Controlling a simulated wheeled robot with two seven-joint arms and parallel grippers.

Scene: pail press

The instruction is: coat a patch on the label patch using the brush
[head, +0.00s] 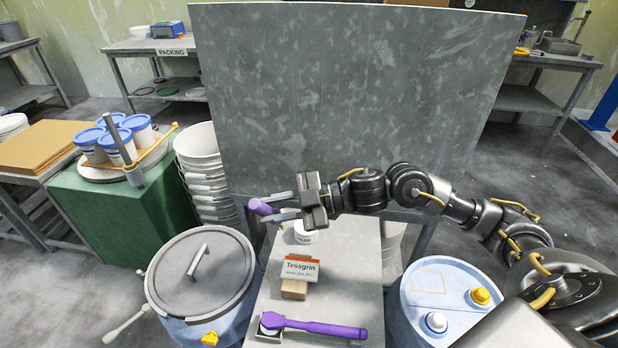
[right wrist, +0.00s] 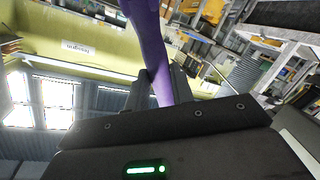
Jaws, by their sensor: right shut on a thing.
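My right gripper (head: 278,206) is shut on a purple handle (head: 260,207), which I take to be the brush. It is above the back of the narrow grey table, behind a small white pot (head: 303,233). The handle also shows in the right wrist view (right wrist: 152,45), running up from between the fingers (right wrist: 160,90). I cannot make out bristles. A thin orange outline, likely the label patch (head: 428,282), lies on the pale blue drum lid at the right; no coating shows inside it. My left gripper is not in view.
A second purple-handled tool (head: 318,328) lies at the table's front. A grey-lidded drum (head: 200,285) is left; yellow (head: 480,296) and white (head: 436,322) caps rise from the right drum. A tall grey panel (head: 350,90) stands behind.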

